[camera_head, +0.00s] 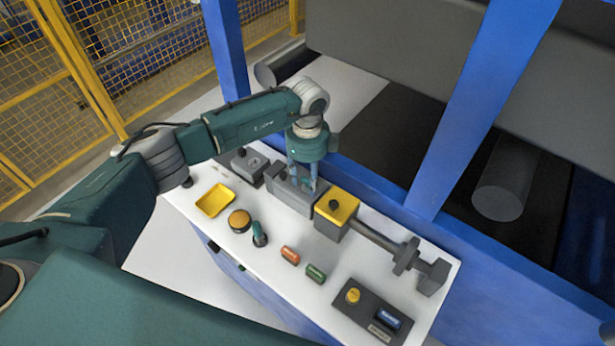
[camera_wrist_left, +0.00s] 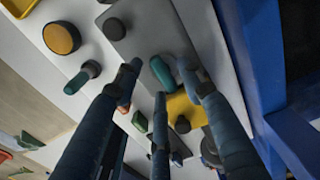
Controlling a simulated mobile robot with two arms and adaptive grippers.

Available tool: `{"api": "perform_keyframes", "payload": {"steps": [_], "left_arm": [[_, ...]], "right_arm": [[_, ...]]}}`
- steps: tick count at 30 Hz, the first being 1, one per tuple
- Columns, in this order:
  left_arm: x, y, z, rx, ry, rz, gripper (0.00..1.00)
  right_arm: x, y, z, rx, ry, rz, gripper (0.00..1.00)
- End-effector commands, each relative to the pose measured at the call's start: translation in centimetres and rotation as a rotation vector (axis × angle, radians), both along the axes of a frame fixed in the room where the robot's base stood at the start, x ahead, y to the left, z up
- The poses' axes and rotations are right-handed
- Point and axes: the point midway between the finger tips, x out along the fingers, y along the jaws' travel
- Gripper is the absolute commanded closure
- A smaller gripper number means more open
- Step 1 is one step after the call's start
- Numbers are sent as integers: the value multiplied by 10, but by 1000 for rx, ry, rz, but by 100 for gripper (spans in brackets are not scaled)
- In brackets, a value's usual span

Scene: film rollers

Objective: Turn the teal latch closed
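My left gripper (camera_head: 303,192) points down over a long grey block (camera_head: 285,190) on the white bench. In the left wrist view its blue fingers (camera_wrist_left: 160,76) are spread open. A rounded teal piece, likely the teal latch (camera_wrist_left: 162,73), lies on the grey block (camera_wrist_left: 150,28) between the fingertips; I cannot tell whether they touch it. My gripper hides this piece in the head view. A separate small lever with a teal handle (camera_head: 257,230) stands beside a round orange button (camera_head: 239,220). My right gripper is not in view.
A yellow block with a black knob (camera_head: 337,205) adjoins the grey block, with a grey shaft (camera_head: 378,236) beyond. A yellow tray (camera_head: 215,200), orange and green cylinders (camera_head: 316,273) and a button box (camera_head: 368,312) occupy the bench. Blue posts (camera_head: 480,85) and rollers (camera_head: 508,180) stand behind.

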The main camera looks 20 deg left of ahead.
Motion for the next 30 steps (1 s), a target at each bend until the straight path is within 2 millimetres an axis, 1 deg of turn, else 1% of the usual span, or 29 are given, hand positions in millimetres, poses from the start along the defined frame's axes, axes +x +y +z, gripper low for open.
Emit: {"api": "perform_keyframes", "payload": {"steps": [1, 2, 4, 7, 8, 14, 20, 26, 30], "left_arm": [[0, 0, 0, 0, 0, 0, 60], [0, 0, 0, 0, 0, 0, 64], [0, 0, 0, -1, 0, -1, 78], [0, 0, 0, -1, 0, -1, 98], [0, -1, 1, -1, -1, -1, 100], [0, -1, 1, -1, -1, -7, 100], [1, -1, 0, -3, -2, -61, 100], [2, 0, -2, -2, -3, -186, 100], [2, 0, -3, -3, -4, -310, 100]], "right_arm": [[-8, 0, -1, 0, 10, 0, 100], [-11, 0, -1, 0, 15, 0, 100], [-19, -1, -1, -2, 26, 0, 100], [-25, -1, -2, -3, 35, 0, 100], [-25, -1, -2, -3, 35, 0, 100], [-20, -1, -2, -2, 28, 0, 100], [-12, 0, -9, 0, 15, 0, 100], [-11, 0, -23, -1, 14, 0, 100], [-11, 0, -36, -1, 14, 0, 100]]}}
